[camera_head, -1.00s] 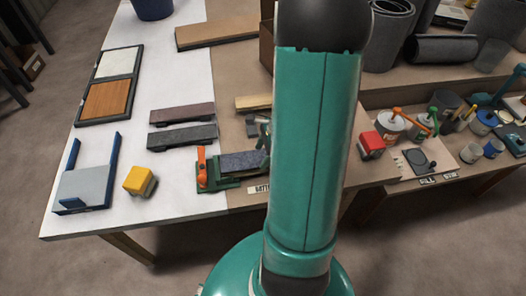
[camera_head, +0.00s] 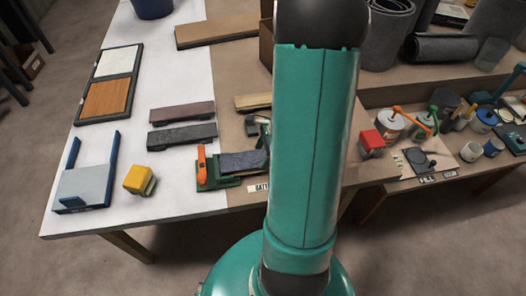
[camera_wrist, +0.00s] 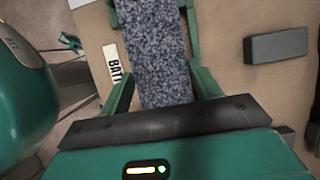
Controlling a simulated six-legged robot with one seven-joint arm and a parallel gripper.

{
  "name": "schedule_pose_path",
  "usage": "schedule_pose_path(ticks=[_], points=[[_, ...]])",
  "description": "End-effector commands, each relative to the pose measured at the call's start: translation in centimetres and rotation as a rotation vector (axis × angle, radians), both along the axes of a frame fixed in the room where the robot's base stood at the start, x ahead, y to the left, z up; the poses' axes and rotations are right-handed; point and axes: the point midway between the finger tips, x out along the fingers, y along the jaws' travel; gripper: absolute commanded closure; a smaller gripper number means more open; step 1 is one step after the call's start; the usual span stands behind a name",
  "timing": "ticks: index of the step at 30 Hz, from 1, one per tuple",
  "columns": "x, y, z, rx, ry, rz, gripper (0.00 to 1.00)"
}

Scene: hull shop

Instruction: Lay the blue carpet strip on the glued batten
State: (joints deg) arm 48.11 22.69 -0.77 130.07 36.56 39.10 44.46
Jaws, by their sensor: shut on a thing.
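The blue carpet strip (camera_wrist: 158,50), speckled blue-grey, runs lengthwise between the green fingers of my gripper (camera_wrist: 162,76) in the wrist view. My gripper is shut on it. In the head view the strip (camera_head: 243,161) lies along the green batten fixture (camera_head: 222,184), beside its orange lever (camera_head: 201,163). The batten and any glue are hidden under the strip, and I cannot tell whether the strip touches it all along. My arm hides most of the gripper and the strip's right end in the head view.
Purple-brown (camera_head: 182,113) and dark grey (camera_head: 182,137) strips lie behind the fixture. A yellow-topped block (camera_head: 139,180) and blue-sided stand (camera_head: 87,183) are at left. A dark block (camera_wrist: 275,45) lies right of the strip. Cans (camera_head: 389,126) crowd the right bench.

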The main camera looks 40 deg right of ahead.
Motion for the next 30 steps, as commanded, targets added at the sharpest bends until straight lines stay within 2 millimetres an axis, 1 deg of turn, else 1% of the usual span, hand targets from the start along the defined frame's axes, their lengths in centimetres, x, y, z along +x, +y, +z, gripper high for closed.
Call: schedule_pose_path(ticks=[13,14,15,17,26,30], points=[[-0.01,0.0,-0.22,0.0,0.0,0.0,0.6],[-0.01,0.0,-0.22,0.0,0.0,0.0,0.31],[-0.01,0.0,-0.22,0.0,0.0,0.0,0.23],[-0.01,0.0,-0.21,0.0,0.0,0.0,0.12],[0.0,0.0,-0.13,0.0,0.0,0.0,0.12],[0.02,-0.04,0.57,-0.002,-0.001,0.001,0.12]])
